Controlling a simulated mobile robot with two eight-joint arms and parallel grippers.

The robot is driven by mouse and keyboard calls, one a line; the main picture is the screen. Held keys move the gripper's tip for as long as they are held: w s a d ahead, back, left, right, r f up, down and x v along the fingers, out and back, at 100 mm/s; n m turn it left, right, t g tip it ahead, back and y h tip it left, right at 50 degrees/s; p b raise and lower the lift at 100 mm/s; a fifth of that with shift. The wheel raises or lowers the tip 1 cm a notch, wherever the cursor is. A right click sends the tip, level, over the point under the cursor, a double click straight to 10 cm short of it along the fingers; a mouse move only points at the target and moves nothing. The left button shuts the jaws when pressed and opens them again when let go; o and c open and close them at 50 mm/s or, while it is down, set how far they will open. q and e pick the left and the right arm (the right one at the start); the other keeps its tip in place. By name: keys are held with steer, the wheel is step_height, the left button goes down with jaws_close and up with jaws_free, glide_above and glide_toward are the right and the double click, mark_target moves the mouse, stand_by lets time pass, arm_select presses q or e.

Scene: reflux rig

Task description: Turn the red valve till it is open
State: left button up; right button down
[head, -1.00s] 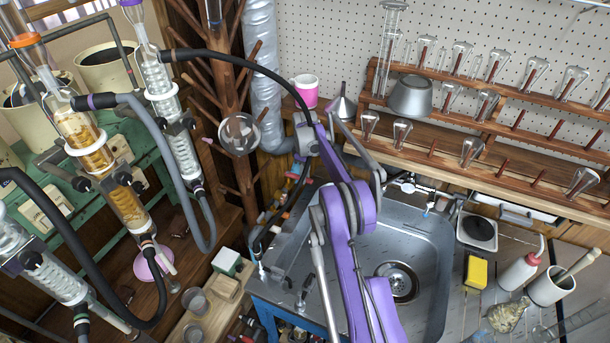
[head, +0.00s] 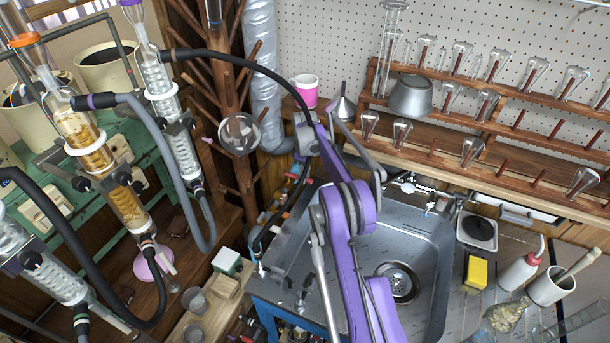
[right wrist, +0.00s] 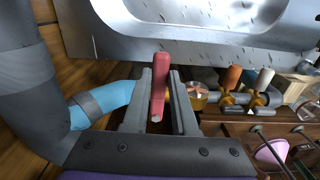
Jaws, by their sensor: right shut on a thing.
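The red valve's handle (right wrist: 158,88) shows in the right wrist view, between the two fingers of my right gripper (right wrist: 160,76). The gripper is shut on it. The handle looks crosswise to the line of pipe, which runs left to right in that view. A brass fitting (right wrist: 196,94) shows just right of the fingers. The valve's body is mostly hidden behind the fingers. In the head view my purple right arm reaches over the sink to the valves at its left edge, and its fingertips are hard to make out. My left gripper is not in view.
The steel sink (head: 425,255) is close by. A black hose (head: 240,66) loops down near my arm. Glass condensers (head: 165,100) stand at left.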

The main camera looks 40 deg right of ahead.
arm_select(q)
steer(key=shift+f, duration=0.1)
arm_select(e)
steer(key=shift+a, duration=0.1)
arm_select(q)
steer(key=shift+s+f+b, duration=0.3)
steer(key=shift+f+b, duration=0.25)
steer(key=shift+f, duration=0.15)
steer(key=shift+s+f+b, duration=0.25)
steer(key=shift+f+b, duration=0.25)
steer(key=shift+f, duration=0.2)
arm_select(e)
steer(key=shift+w+a+m, duration=0.1)
steer(key=shift+a+m, duration=1)
steer(key=shift+m, duration=0.9)
steer(key=shift+w+a+m, duration=0.1)
steer(key=shift+a+m, duration=1.05)
steer(key=shift+m, duration=0.85)
steer(key=shift+w+a+m, duration=0.1)
steer(key=shift+a+m, duration=1)
steer(key=shift+m, duration=0.9)
steer(key=c, duration=0.7)
jaws_free()
steer(key=shift+r, duration=0.15)
